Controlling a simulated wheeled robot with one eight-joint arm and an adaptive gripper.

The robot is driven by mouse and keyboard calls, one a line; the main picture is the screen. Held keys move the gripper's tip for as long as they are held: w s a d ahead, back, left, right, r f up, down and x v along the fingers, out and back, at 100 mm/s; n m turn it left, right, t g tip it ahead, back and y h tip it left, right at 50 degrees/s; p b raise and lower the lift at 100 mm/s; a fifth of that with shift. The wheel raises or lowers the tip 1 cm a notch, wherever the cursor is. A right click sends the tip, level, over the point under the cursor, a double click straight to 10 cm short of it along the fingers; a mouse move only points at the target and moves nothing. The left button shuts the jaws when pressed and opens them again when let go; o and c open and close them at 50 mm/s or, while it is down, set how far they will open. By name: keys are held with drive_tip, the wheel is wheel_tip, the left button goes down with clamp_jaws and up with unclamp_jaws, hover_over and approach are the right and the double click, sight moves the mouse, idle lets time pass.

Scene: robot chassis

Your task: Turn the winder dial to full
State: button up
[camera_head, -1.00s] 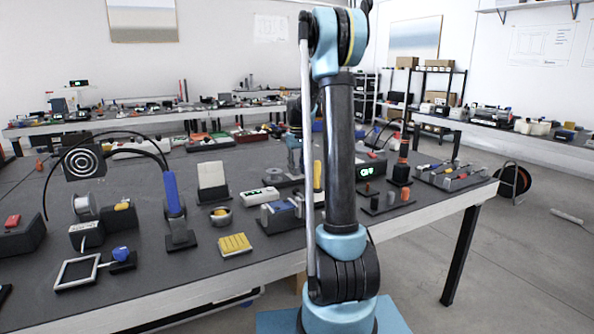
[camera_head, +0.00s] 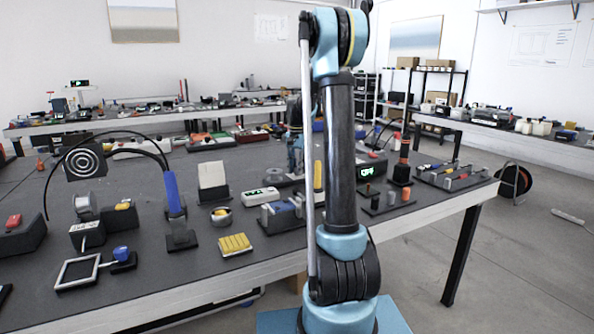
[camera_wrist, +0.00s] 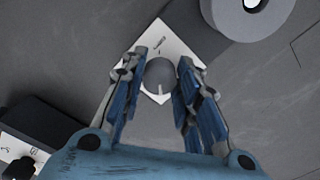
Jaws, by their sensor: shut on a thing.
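In the wrist view the winder dial (camera_wrist: 159,72) is a round dark grey knob with a short pale pointer mark towards the bottom of the picture. It sits on a tilted white plate (camera_wrist: 189,49) with small dark lettering above the knob. My gripper (camera_wrist: 162,61) has one blue finger on each side of the knob, closed on it. The fingers cover parts of the plate, and scale marks cannot be read. In the head view my upright arm hides most of the dial's surroundings.
A large grey ring (camera_wrist: 222,22) lies close to the plate's upper right. A dark box (camera_wrist: 42,130) stands at lower left. On the bench (camera_head: 215,272) stand a blue-handled tool (camera_head: 172,195), a yellow ribbed block (camera_head: 235,244) and a display box (camera_head: 369,171).

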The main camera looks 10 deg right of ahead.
drive_tip(key=m, duration=0.5)
drive_tip(key=shift+w+a+m, duration=0.1)
drive_tip(key=shift+w+m, duration=0.05)
drive_tip(key=shift+m, duration=0.15)
drive_tip(key=m, duration=0.9)
drive_tip(key=shift+w, duration=0.15)
drive_tip(key=shift+m, duration=2)
drive_tip(key=o, duration=1.1)
drive_tip(key=shift+c, duration=0.2)
